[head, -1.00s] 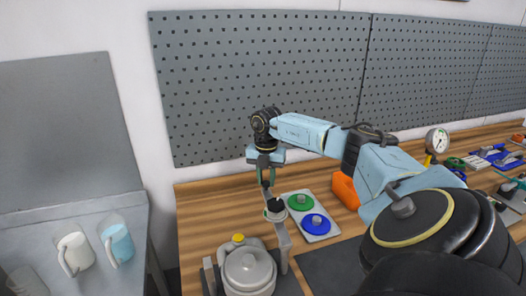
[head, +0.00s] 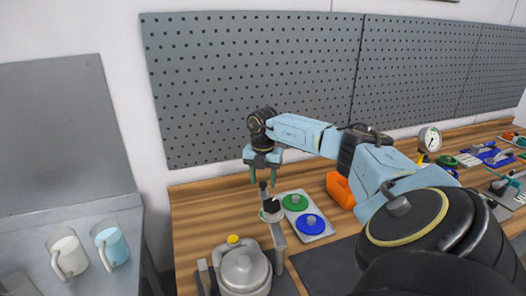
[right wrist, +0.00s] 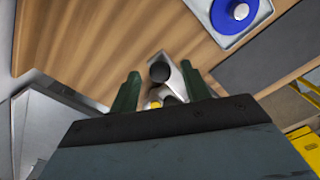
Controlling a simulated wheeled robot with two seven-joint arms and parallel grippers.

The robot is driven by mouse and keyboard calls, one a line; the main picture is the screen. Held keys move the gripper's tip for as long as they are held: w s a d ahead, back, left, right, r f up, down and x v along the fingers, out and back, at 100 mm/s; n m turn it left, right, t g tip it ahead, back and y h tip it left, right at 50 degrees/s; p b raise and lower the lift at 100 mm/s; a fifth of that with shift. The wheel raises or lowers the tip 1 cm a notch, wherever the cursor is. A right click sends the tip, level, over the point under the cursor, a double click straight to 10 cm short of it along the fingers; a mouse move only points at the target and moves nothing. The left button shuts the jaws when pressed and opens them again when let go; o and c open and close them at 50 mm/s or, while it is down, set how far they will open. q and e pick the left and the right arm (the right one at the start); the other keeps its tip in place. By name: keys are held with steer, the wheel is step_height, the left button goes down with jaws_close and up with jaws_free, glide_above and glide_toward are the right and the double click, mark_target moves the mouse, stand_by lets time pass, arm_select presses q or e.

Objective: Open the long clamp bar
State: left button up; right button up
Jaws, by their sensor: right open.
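The long clamp bar (head: 278,238) is a grey bar beside the round grey drum lid (head: 244,268) in the head view. A dark upright handle (head: 262,190) stands near its raised far end; its dark round tip (right wrist: 159,72) shows between the fingers in the right wrist view. My right gripper (head: 263,179) is open, with its green fingers pointing down just above and around the handle's top. In the right wrist view the gripper (right wrist: 161,88) holds nothing that I can see. I cannot tell whether a finger touches the handle. My left gripper is out of view.
A pale tray (head: 318,237) with a green and a blue disc lies right of the bar. An orange block (head: 340,190) stands behind it. A pegboard (head: 250,80) rises at the back. Two mugs, one white (head: 68,257) and one blue (head: 111,247), stand at left.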

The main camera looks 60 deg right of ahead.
step_height(320, 180, up, 14)
steer(key=shift+f, duration=0.25)
